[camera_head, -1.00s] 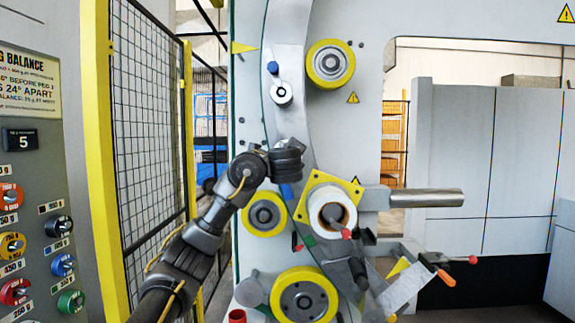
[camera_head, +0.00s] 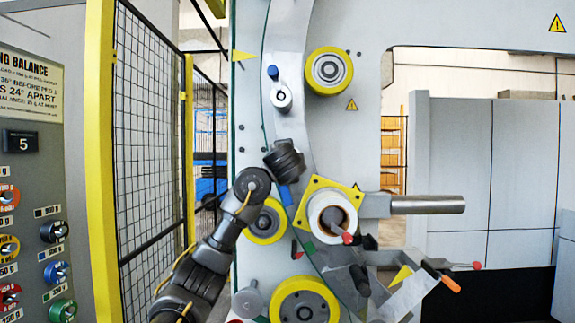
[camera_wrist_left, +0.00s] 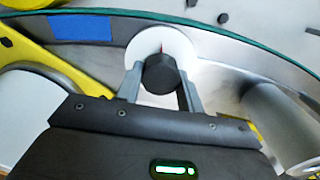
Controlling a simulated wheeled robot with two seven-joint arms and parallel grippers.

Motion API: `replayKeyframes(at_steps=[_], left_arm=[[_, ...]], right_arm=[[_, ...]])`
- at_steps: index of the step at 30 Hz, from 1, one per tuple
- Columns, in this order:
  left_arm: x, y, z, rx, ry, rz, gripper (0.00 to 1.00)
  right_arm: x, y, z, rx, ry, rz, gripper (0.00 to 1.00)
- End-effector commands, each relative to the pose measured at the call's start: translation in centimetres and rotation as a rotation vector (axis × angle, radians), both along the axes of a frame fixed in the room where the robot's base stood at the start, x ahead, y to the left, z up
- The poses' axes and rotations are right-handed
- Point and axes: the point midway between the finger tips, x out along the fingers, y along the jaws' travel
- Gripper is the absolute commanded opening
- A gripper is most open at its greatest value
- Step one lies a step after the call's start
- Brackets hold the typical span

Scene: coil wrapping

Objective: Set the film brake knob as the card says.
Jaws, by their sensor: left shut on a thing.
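In the left wrist view, a black film brake knob (camera_wrist_left: 160,74) sits on a round white dial (camera_wrist_left: 178,42) with a small red mark above the knob. My left gripper (camera_wrist_left: 161,78) has its two grey fingers on either side of the knob and is shut on it. In the head view, my left gripper (camera_head: 285,160) is at the curved metal plate, and its body hides the knob and dial. A card (camera_head: 30,85) on the grey panel at the left is cut off; its readable words concern balance, and I read no brake setting. My right gripper is not in view.
A white roll (camera_head: 322,212) on a yellow square plate and a metal shaft (camera_head: 425,204) are right of my left gripper. Yellow-rimmed rollers (camera_head: 330,70) stand above and below. A yellow-framed mesh fence (camera_head: 150,150) is left of my arm. The grey panel carries coloured knobs (camera_head: 57,272).

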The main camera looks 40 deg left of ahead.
Motion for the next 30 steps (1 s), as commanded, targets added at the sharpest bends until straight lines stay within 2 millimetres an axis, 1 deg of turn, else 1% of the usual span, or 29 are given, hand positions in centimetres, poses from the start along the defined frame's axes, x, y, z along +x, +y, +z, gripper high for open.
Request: replayKeyframes(at_steps=[7, 19, 20, 24, 25, 30], left_arm=[[0.01, -0.03, 0.01, -0.034, -0.029, -0.001, 0.15], [0.0, -0.01, 0.03, -0.04, -0.033, 0.0, 0.15], [0.0, 0.0, 0.03, -0.04, -0.033, 0.0, 0.39], [-0.01, 0.0, 0.02, -0.039, -0.033, 0.0, 0.57], [-0.01, 0.01, 0.02, -0.039, -0.033, 0.0, 0.59], [-0.01, 0.01, 0.02, -0.038, -0.032, 0.0, 0.59]], right_arm=[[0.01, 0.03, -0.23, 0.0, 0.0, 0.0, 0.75], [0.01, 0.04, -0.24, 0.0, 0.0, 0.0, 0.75], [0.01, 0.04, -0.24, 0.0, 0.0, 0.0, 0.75], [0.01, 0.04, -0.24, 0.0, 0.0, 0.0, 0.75], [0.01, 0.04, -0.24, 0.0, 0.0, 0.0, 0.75], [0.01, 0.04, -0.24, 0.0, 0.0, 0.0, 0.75]])
